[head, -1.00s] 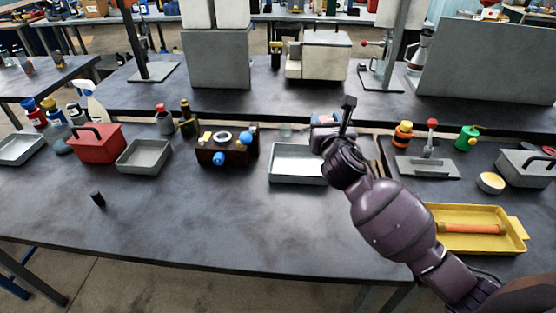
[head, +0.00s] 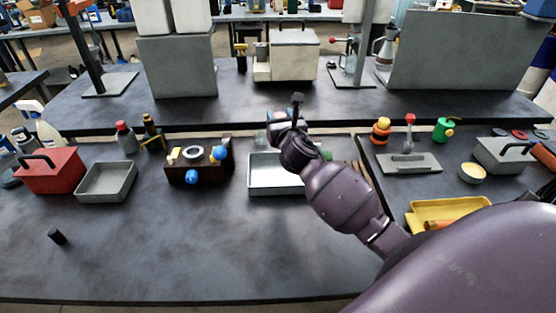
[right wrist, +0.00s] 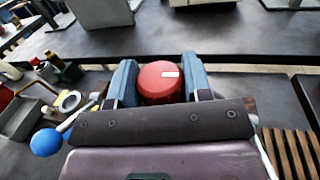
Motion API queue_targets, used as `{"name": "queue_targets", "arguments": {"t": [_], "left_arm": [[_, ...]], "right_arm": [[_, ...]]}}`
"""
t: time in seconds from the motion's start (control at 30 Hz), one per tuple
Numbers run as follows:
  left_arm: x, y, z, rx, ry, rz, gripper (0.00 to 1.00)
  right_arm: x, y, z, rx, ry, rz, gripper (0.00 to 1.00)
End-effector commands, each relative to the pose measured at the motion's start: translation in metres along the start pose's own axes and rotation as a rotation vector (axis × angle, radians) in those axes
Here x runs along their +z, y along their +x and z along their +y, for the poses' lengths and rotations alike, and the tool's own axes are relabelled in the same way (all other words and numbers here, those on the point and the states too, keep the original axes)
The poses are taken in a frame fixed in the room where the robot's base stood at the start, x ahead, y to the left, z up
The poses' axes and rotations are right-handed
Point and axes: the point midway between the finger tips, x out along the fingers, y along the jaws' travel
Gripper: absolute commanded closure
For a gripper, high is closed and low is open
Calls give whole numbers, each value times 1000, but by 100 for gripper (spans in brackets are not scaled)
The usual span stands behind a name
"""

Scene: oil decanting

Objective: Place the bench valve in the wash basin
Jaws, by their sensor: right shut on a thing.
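My right gripper (right wrist: 163,82) has its two blue fingers on either side of a red, round-topped thing (right wrist: 160,80) with a small white mark, and is shut on it. Only its top shows, so I cannot tell for certain that it is the bench valve. In the head view the right gripper (head: 297,104) is above the table's back part, by the far side of a grey metal basin (head: 270,191) with a pale inside. My wrist hides the basin's far right part and the held thing there. My left gripper is not in view.
A brown box with blue knobs (head: 190,172) stands left of the basin. A second grey tray (head: 107,182) and a red toolbox (head: 52,173) are farther left. A lever clamp (head: 408,162) and a yellow tray (head: 440,209) are at the right. The front middle of the table is clear.

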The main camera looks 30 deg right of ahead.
Motion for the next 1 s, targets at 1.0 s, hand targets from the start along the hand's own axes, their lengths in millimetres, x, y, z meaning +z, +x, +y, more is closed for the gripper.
{"name": "queue_targets", "arguments": {"t": [1.0], "left_arm": [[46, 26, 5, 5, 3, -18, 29]], "right_arm": [[-136, 0, 1, 2, 0, -2, 100]]}}
